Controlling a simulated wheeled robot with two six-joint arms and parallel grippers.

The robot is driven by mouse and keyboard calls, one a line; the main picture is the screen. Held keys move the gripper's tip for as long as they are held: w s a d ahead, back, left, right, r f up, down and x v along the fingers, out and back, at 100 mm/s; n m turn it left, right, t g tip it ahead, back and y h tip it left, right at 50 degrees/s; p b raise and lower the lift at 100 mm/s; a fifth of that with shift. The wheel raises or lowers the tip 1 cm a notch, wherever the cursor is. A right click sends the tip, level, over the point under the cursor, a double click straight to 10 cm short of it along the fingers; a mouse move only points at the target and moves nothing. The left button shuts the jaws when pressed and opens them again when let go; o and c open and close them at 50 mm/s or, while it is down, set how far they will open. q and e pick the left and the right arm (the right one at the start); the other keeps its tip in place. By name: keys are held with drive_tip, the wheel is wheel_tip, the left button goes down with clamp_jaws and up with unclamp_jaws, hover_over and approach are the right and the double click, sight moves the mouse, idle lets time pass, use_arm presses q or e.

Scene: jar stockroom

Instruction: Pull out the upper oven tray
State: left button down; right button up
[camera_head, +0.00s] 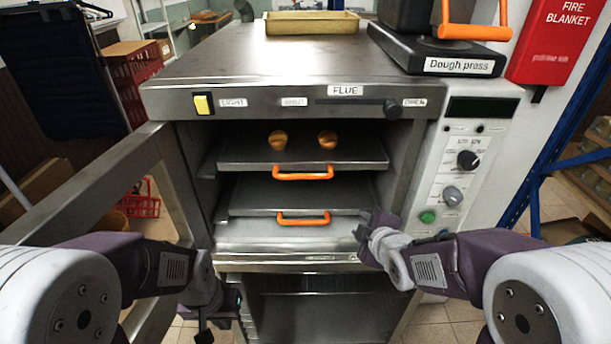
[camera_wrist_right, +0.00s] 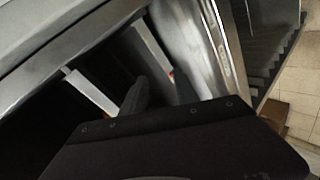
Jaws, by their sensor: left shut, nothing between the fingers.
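The upper oven tray (camera_head: 345,153) sits inside the open oven with two brown buns on it. Its orange handle (camera_head: 303,174) faces the front. The lower tray (camera_head: 255,199) is below it with a similar orange handle (camera_head: 303,219). My left gripper (camera_head: 204,336) is shut and low at the front left, below the oven opening, away from the trays.
The glazed oven door (camera_head: 110,195) stands open on the left. A control panel (camera_head: 468,165) is on the right. A dough press (camera_head: 440,50) and a yellowish pan (camera_head: 312,23) stand on the oven top (camera_head: 250,60). A dark open compartment lies below the oven.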

drive_tip(key=w+a+r+n+t+y, duration=0.2)
drive_tip(key=a+r+n, duration=0.2)
drive_tip(key=r, duration=0.2)
drive_tip(key=n+t+y, duration=0.1)
drive_tip(key=n+y, duration=0.2)
approach(305, 176)
drive_tip(key=w, duration=0.1)
drive_tip(key=x, duration=0.3)
drive_tip(key=p+x, duration=0.1)
drive_tip(key=x, duration=0.2)
drive_tip(key=p+x, duration=0.1)
drive_tip(key=x, duration=0.2)
drive_tip(key=shift+w+a+f, duration=0.15)
drive_tip(key=shift+w+f, duration=0.1)
drive_tip(key=shift+f, duration=0.1)
clamp_jaws()
